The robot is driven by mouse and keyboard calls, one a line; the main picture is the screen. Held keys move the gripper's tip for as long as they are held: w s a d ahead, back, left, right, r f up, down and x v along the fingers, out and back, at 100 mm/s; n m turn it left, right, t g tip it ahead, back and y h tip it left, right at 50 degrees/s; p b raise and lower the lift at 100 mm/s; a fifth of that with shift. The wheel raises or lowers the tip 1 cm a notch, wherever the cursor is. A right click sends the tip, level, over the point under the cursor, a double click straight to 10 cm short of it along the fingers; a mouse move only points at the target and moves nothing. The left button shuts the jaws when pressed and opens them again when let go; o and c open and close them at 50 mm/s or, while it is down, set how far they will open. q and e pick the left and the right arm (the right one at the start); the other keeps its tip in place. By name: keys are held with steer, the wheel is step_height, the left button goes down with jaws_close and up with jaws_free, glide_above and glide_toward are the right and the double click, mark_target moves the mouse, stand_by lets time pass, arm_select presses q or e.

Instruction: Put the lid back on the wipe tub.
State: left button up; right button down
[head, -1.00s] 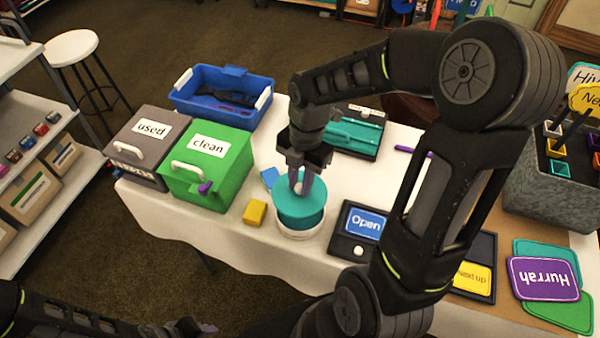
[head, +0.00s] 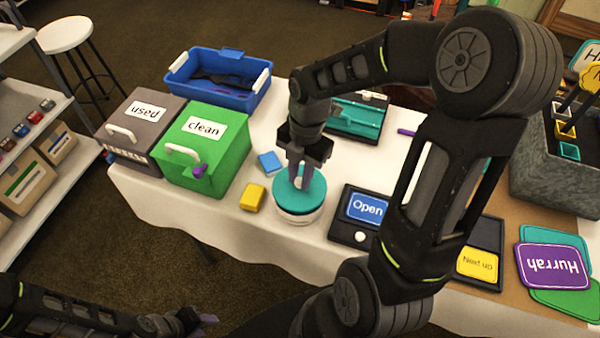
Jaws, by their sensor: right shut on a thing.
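The teal round lid (head: 313,193) has a pale knob on top. My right gripper (head: 298,182) comes down from above and is shut on this knob, with the lid level. The white wipe tub (head: 298,217) stands upright on the table directly under the lid, mostly covered by it. The lid is at the tub's rim; I cannot tell whether it is fully seated. My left gripper (head: 203,321) is low at the bottom left, off the table and away from the tub. Its jaws are too unclear to read.
A yellow block (head: 252,196) and a blue block (head: 270,162) lie left of the tub. The green "clean" bin (head: 228,165) and grey "used" bin (head: 128,148) stand further left. A black tray with the "Open" card (head: 367,208) is close on the right.

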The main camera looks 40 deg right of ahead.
steer(key=shift+f+b, duration=0.35)
steer(key=shift+f, duration=0.45)
stand_by(0.9)
steer(key=shift+f, duration=0.15)
stand_by(1.2)
steer(key=c, duration=1.2)
jaws_free()
steer(key=shift+o, duration=0.7)
steer(key=o, duration=0.4)
steer(key=shift+p, duration=0.3)
